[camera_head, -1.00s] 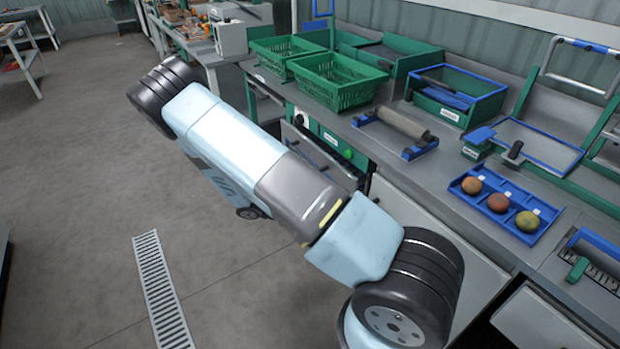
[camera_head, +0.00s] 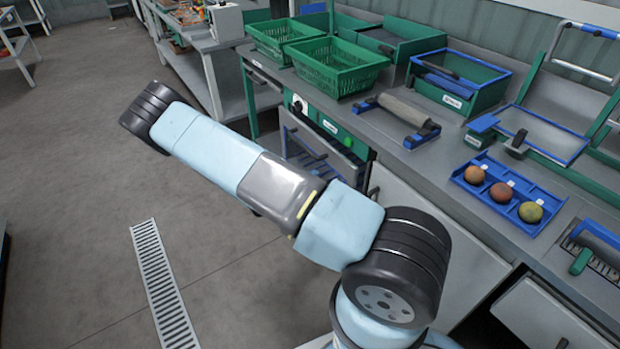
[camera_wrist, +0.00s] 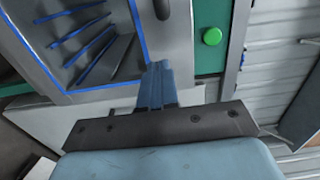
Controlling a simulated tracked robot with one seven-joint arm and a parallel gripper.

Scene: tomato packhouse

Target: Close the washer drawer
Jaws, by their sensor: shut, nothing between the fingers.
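The washer drawer (camera_head: 335,147) stands out from the green-fronted unit under the bench in the head view, with blue slats inside. In the wrist view, the drawer's grey front wall (camera_wrist: 180,50) with blue edging fills the upper middle, and its slatted inside shows at upper left. In the head view my own arm hides the gripper.
A green button (camera_wrist: 211,37) is on the green panel beside the drawer. Green crates (camera_head: 337,75), a roller stand (camera_head: 402,112) and a blue tray (camera_head: 510,190) with three tomatoes stand on the bench above. The floor left of the bench is clear.

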